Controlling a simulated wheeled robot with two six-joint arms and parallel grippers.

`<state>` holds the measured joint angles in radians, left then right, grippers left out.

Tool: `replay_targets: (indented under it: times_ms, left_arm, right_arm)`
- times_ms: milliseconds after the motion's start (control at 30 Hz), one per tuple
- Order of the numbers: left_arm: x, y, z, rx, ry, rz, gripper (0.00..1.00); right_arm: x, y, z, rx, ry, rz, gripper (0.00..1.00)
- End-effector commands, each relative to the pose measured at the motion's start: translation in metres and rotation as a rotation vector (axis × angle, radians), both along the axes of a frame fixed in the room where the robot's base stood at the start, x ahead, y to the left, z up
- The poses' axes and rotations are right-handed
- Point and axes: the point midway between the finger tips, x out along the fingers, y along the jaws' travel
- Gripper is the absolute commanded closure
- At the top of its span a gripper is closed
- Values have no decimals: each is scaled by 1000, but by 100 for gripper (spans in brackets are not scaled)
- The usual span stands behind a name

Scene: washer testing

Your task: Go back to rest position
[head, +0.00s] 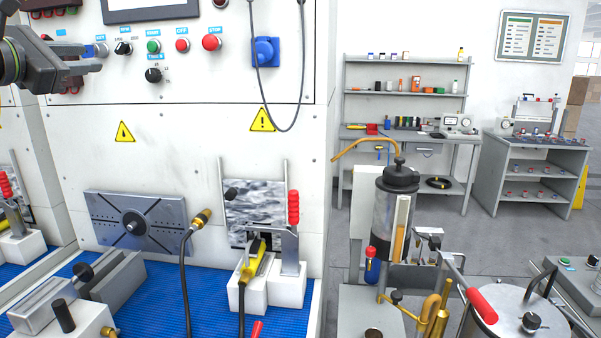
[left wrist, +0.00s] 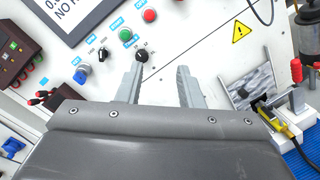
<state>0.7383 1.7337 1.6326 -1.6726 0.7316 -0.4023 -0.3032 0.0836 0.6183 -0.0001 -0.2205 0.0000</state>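My left gripper (head: 88,59) is at the upper left of the head view, in front of the white control panel (head: 190,120). In the left wrist view its two fingers (left wrist: 160,88) stand apart with nothing between them, so it is open and empty. My right gripper is in neither view.
Green start (head: 153,46) and red stop (head: 211,42) buttons sit on the panel. Below, a yellow connector (head: 254,262) lies in a white clamp fixture (head: 290,287) on the blue mat (head: 205,300). A glass cylinder apparatus (head: 396,215) and a metal pot (head: 515,315) stand at the right.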

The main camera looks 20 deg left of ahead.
Motion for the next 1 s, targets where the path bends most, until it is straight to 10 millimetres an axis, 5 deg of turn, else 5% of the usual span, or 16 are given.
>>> replay_targets:
  times_ms: [367, 567, 767, 1000]
  left_arm:
    - [47, -80, -96, -393, -21, -350, 66]
    - [51, -122, -176, -936, -69, -542, 66]
    - [35, -117, -261, -1604, -180, -513, 66]
    - [-14, -86, -405, -2363, -394, -113, 66]
  right_arm:
    - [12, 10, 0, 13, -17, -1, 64]
    - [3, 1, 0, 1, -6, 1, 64]
    - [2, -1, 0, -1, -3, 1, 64]
    - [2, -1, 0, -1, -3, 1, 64]
